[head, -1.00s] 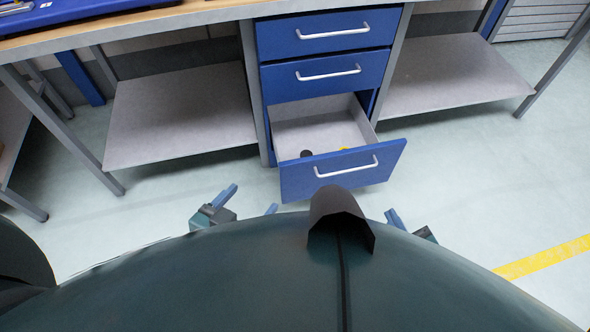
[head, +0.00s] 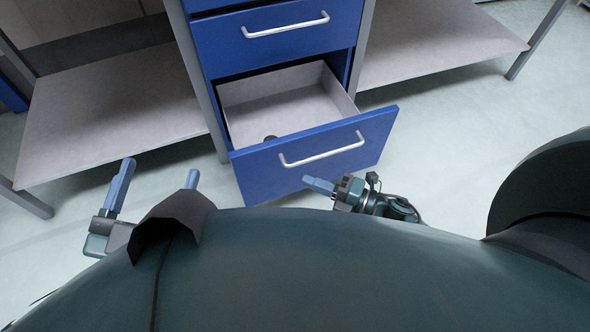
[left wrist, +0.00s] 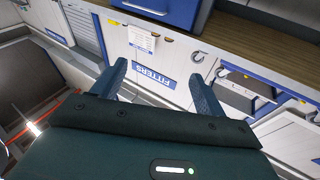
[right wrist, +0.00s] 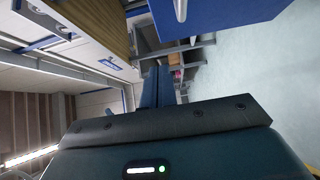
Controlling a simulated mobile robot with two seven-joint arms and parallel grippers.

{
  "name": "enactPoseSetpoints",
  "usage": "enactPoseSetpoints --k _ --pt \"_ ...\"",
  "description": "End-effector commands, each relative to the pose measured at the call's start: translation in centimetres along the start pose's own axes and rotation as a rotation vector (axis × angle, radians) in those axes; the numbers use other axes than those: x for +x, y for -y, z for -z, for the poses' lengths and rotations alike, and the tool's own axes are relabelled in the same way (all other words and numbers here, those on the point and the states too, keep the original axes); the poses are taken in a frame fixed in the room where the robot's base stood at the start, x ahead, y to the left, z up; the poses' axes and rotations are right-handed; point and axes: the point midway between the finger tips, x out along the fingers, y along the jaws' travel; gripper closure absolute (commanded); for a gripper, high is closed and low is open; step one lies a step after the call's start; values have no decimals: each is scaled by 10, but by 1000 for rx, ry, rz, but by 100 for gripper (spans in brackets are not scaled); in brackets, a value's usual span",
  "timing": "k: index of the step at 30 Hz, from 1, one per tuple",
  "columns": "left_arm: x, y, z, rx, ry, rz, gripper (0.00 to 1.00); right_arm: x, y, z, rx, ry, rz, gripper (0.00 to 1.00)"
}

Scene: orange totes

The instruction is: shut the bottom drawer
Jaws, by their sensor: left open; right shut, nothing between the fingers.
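The bottom drawer (head: 315,158) is pulled out of the blue cabinet in the head view. Its blue front has a pale bar handle (head: 322,150), and its grey inside shows. My right gripper (head: 308,181) is shut and empty, its fingertips at or near the lower part of the drawer front; I cannot tell whether they touch. Its closed fingers also show in the right wrist view (right wrist: 157,72). My left gripper (head: 158,170) is open and empty, left of the drawer front. Its spread fingers also show in the left wrist view (left wrist: 158,72).
The drawer above (head: 275,35) is shut. Grey shelves stand on the left (head: 110,105) and right (head: 430,45) of the cabinet. The pale floor (head: 450,130) right of the drawer is clear.

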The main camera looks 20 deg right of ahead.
Motion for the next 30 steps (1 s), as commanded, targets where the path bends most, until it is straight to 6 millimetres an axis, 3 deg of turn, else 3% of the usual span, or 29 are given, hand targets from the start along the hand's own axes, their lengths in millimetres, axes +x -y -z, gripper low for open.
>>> enactPoseSetpoints --k 13,21,30 --pt "0 -4 -4 -50 -25 -13 27 93 0 0 1 1 -5 100" --pt "6 0 7 -15 -105 -21 27 114 0 -25 2 1 -2 100" --pt "10 3 15 7 -134 -23 27 116 -1 -28 4 1 -1 100"
